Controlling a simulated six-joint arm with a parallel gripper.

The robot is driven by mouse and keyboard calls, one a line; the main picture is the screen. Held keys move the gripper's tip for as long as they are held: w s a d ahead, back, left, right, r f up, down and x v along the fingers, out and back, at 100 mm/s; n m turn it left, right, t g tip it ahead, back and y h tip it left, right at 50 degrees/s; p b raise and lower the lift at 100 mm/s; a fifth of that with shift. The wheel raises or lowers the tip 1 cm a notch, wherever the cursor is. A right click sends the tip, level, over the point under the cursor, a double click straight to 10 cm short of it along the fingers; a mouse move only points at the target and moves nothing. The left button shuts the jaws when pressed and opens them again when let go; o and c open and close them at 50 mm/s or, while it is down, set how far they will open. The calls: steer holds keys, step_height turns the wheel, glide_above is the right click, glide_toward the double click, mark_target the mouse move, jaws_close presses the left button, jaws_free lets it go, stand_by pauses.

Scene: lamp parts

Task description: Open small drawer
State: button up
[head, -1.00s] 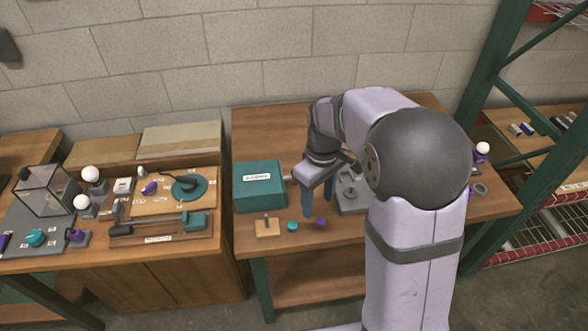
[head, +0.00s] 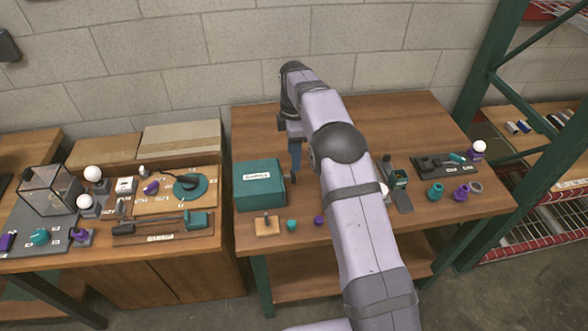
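A teal box (head: 260,187) with a white label on top stands at the left of the middle table. A small dark knob-like part (head: 291,177) sticks out at its right side; I cannot tell for sure that it is a drawer handle. No open gap shows in the box. My gripper (head: 296,168) points down just behind and right of the box, near that dark part. Its blue fingers overlap in this view, so their spacing is hidden. Whether they touch the dark part cannot be told.
A small wooden block with a peg (head: 267,224), a teal piece (head: 292,224) and a purple piece (head: 318,220) lie in front of the box. My arm crosses the table's middle. Lamp parts (head: 440,190) stand at the right. The table's back right is clear.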

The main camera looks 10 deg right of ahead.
steer(key=shift+f, duration=0.1)
steer(key=shift+f+p, duration=1.3)
steer(key=shift+f, duration=2.25)
